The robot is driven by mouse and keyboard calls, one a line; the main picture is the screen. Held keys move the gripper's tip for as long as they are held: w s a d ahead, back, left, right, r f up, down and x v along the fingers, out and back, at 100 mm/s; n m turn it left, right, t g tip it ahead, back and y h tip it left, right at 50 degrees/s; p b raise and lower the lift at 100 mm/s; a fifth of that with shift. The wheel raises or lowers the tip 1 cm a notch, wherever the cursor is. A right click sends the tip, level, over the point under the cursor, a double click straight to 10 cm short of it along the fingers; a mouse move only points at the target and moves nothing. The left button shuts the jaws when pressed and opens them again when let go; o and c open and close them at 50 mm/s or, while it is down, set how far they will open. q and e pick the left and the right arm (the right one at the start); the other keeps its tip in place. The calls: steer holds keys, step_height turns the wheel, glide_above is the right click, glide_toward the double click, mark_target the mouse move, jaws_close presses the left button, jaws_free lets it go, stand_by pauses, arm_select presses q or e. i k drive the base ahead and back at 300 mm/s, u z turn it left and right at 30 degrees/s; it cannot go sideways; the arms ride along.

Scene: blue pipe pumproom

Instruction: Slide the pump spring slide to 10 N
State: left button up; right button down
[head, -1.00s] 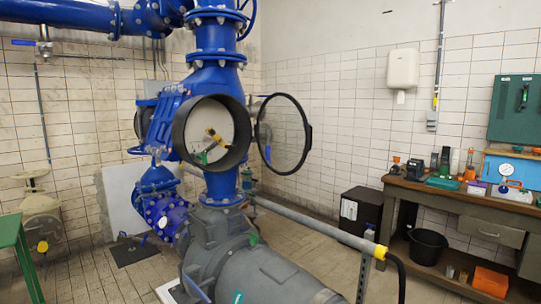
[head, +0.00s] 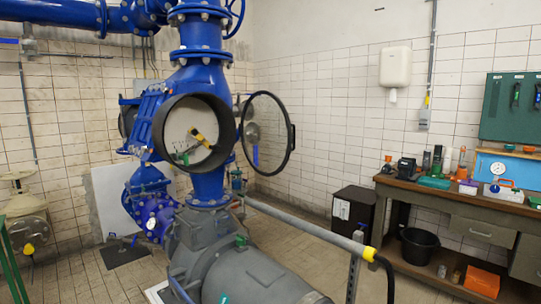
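I cannot single out the pump spring slide or read any 10 N mark in the head view. A grey pump body (head: 250,275) lies at the bottom, under blue pipework (head: 205,85). A round dark housing (head: 195,137) on the pipework stands open and holds a yellow and black part (head: 203,138) and a small green part. Its round glass door (head: 266,133) is swung out to the right. Several small devices stand on the workbench (head: 460,190) at the right, too small to make out in detail. Neither of my grippers is in view.
A grey rail (head: 310,222) with a yellow end crosses the floor between pump and workbench. A black bin (head: 424,245) and an orange box (head: 482,281) are under the workbench. A dark cabinet (head: 354,211) stands at the wall. Some tiled floor is clear.

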mark_target(177, 157)
steer(key=z, duration=0.2)
steer(key=i, duration=1)
